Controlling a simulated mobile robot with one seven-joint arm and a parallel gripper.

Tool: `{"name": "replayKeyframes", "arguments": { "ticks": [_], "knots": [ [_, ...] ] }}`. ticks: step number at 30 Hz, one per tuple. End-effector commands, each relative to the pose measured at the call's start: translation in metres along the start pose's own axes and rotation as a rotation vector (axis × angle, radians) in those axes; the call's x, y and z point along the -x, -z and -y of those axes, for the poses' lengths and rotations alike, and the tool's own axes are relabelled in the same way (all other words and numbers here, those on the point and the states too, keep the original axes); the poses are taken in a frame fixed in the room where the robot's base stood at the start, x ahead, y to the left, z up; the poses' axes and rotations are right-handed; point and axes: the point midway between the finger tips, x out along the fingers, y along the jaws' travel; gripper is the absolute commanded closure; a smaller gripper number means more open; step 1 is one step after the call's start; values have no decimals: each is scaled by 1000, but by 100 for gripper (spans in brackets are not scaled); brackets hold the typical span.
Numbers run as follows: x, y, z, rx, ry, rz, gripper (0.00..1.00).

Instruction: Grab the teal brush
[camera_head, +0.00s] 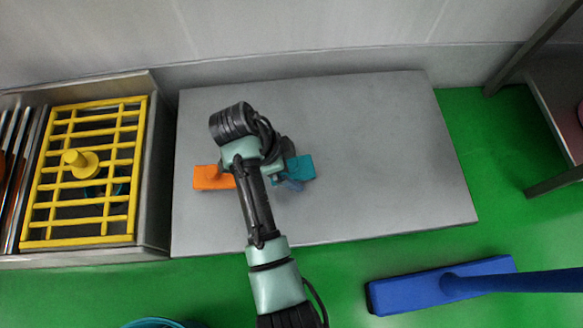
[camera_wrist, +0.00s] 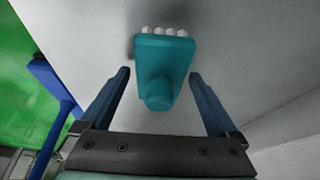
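The teal brush (camera_head: 300,168) lies on the grey table (camera_head: 390,150), right of my wrist in the head view. In the wrist view the teal brush (camera_wrist: 162,62) has a rounded handle end toward me and white bristle tufts at its far end. My gripper (camera_wrist: 160,82) is open, with one finger on each side of the brush and a gap on both sides. The handle end sits between the fingers. In the head view my arm hides part of the brush and most of my gripper.
An orange brush (camera_head: 212,178) lies left of my wrist on the same table. A yellow grid rack (camera_head: 85,170) stands in a metal basin at the left. A large blue broom (camera_head: 420,288) is at the lower right over the green floor. The table's right side is clear.

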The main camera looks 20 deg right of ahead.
Motion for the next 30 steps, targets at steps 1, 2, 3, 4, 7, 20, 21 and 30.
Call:
{"name": "replayKeyframes", "arguments": {
  "ticks": [1,2,3,4,7,20,21,30],
  "knots": [
    [0,0,0,0,0,0,16],
    [0,0,0,0,0,0,22],
    [0,0,0,0,0,0,29],
    [0,0,0,0,0,0,34],
    [0,0,0,0,0,0,52],
    [0,0,0,0,0,0,100],
    [0,0,0,0,1,0,100],
    [14,6,0,-1,1,0,100]
  ]
}}
